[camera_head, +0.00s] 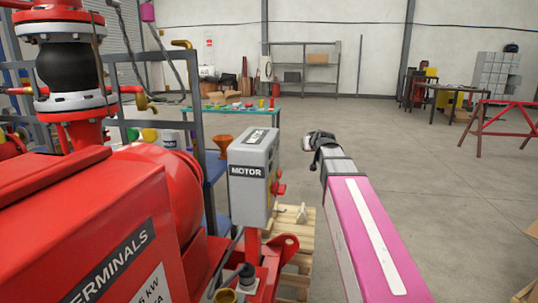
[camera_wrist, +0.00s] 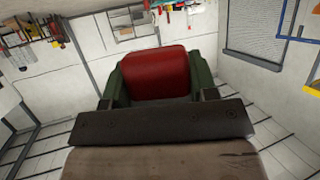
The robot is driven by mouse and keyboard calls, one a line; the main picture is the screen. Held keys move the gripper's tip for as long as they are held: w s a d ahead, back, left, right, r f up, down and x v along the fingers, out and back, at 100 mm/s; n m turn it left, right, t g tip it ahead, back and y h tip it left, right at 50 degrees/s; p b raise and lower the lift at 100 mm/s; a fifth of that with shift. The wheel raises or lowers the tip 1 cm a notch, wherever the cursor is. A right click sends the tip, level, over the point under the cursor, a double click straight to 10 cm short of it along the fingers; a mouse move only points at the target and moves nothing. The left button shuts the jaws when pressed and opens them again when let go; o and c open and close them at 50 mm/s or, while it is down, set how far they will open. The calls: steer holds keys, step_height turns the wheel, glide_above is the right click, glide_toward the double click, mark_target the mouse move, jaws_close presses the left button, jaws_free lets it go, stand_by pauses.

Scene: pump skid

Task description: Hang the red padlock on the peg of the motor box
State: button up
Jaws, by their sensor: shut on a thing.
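The grey motor box (camera_head: 253,178), labelled MOTOR, stands on a red post at the middle of the head view. Red parts (camera_head: 278,188) stick out from its right side; I cannot tell which of them is the peg. My gripper (camera_head: 319,141) is to the right of the box in the head view, apart from it. In the wrist view it is shut on the red padlock (camera_wrist: 158,72), whose red body sits between the dark green fingers. The padlock's shackle cannot be made out, and the padlock is not distinguishable in the head view.
A red machine (camera_head: 90,225) labelled TERMINALS fills the left foreground. A wooden pallet (camera_head: 292,222) lies on the floor behind the box. A green-topped table (camera_head: 235,108) with small items stands farther back. The concrete floor to the right is mostly clear, with a red trestle (camera_head: 500,122) beyond.

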steer(key=shift+m+h, duration=0.8)
steer(key=shift+h, duration=0.1)
steer(key=r, duration=0.3)
steer(key=d+r, duration=0.1)
steer(key=r, duration=0.2)
steer(key=shift+w+d+r, duration=0.1)
steer(key=shift+w+r, duration=0.05)
steer(key=s+a+f+n+g+y, duration=0.1)
steer(key=a+f+n+y, duration=0.25)
steer(key=f, duration=0.75)
steer(key=s+a+f+n+g+y, duration=0.15)
steer(key=f+n+y, duration=0.25)
steer(key=f, duration=0.8)
steer(key=s+a+f+n+g+y, duration=0.3)
steer(key=s+f+n+g, duration=0.1)
steer(key=f, duration=0.3)
steer(key=s+a+f+n+g+y, duration=0.3)
steer(key=s+f+n+g, duration=0.1)
steer(key=f, duration=0.4)
steer(key=shift+s+a, duration=0.15)
steer(key=shift+s, duration=0.6)
glide_above(305, 237)
step_height(305, 237, down, 7)
steer(key=shift+s, duration=0.1)
steer(key=shift+f, duration=1.8)
steer(key=shift+f, duration=0.15)
